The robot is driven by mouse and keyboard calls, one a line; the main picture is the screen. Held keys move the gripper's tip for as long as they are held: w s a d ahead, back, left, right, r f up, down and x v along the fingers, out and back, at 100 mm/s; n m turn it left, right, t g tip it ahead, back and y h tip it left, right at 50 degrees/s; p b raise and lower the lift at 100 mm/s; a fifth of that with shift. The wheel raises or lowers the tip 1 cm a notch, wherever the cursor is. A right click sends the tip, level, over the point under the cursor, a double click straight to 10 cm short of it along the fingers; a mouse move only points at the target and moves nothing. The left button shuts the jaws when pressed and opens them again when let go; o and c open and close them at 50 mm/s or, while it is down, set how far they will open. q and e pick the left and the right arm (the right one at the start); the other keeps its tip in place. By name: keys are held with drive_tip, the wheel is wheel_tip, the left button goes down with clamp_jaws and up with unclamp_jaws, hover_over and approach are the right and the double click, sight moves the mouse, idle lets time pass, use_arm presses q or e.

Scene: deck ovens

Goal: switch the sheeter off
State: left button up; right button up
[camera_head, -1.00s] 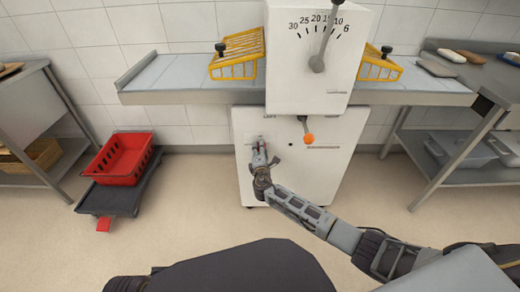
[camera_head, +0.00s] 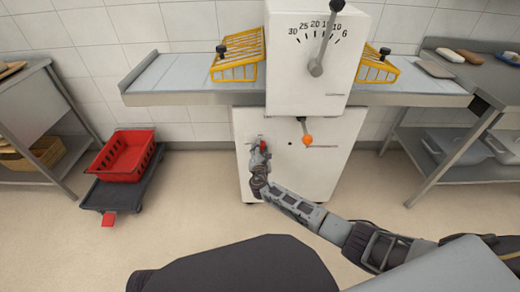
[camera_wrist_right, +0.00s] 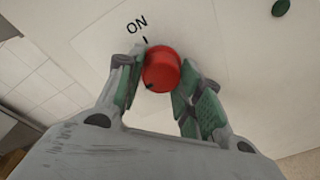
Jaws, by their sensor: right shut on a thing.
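The white sheeter stands ahead, its lower body (camera_head: 325,170) under a long belt table. A round red knob (camera_wrist_right: 166,70) sits on its front panel, with a black "ON" label (camera_wrist_right: 137,26) and a short black tick above it in the right wrist view. A small dark mark shows at the knob's lower left edge. My right gripper (camera_head: 259,150) is at the upper left of the lower body. In the right wrist view, its green-padded fingers (camera_wrist_right: 155,82) are closed around the knob, one on each side. My left gripper is not in view.
A lever with an orange ball (camera_head: 308,140) sticks out right of my gripper. A dial with a grey lever (camera_head: 316,68) is above. A red crate (camera_head: 122,158) on a dark trolley stands on the left floor. Steel tables flank both sides. The floor between is clear.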

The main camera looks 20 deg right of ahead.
idle(0.3)
drive_tip(key=o, duration=1)
drive_tip(key=shift+o, duration=0.2)
drive_tip(key=shift+s, duration=0.1)
drive_tip(key=v, duration=1.2)
idle(0.4)
